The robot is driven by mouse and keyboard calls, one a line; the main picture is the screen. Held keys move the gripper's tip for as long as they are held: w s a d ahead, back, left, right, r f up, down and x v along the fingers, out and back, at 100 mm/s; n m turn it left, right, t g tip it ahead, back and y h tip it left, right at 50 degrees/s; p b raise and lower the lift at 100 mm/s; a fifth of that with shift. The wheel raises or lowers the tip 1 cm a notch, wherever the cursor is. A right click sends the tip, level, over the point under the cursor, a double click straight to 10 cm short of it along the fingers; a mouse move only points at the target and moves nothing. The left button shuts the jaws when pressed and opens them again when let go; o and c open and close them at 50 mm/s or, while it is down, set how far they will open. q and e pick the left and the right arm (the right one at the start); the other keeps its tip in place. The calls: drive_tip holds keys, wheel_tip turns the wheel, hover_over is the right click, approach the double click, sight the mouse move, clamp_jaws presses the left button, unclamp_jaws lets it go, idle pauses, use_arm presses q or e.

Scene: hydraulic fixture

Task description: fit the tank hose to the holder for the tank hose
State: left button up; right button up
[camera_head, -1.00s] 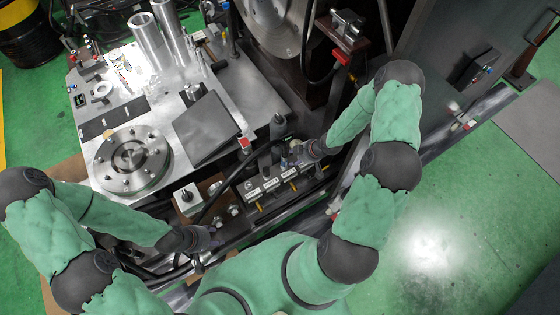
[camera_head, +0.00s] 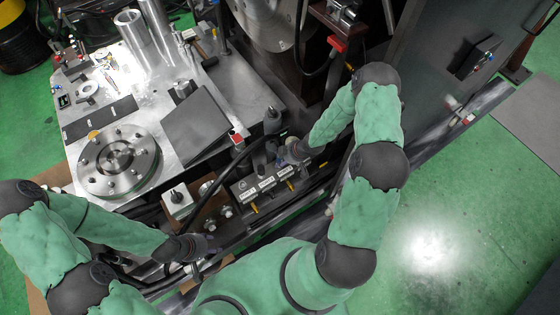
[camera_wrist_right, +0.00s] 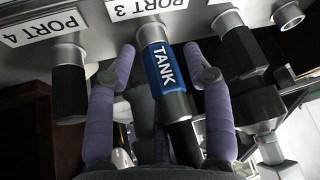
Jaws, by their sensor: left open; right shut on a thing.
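The tank hose (camera_wrist_right: 165,70) has a blue band marked TANK and sits between the two purple fingers of my right gripper (camera_wrist_right: 160,60), which is shut on it. Its upper end meets the port block beneath the PORT 3 label, and its dark lower part runs down between the fingers. My left gripper (camera_head: 203,245) is open and empty, low over dark hoses. I cannot tell which part is the holder for the tank hose.
Other black-ended fittings (camera_wrist_right: 69,92) flank the tank hose closely on the block. A metal worktable (camera_head: 100,125) with a round flange (camera_head: 118,160) and a grey plate (camera_head: 196,125) stands at the left. A dark machine wall is on the right. Green floor (camera_head: 430,230) is clear at lower right.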

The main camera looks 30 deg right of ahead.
drive_tip(key=shift+s+a+f, duration=0.15)
drive_tip(key=shift+s+a, duration=0.05)
drive_tip(key=c, duration=0.8)
drive_tip(key=shift+s, duration=0.1)
drive_tip(key=shift+c, duration=0.2)
drive_tip(key=shift+a, duration=0.1)
drive_tip(key=shift+p, duration=0.35)
clamp_jaws()
drive_tip(key=shift+r+p, duration=0.35)
drive_tip(key=shift+r, duration=0.3)
drive_tip(key=shift+w+d+r+p, duration=0.15)
drive_tip(key=shift+r+p, duration=0.7)
drive_tip(key=shift+r, duration=0.2)
drive_tip(key=shift+w+d+r+p, duration=0.1)
drive_tip(key=shift+r+p, duration=0.75)
drive_tip(key=shift+r, duration=0.15)
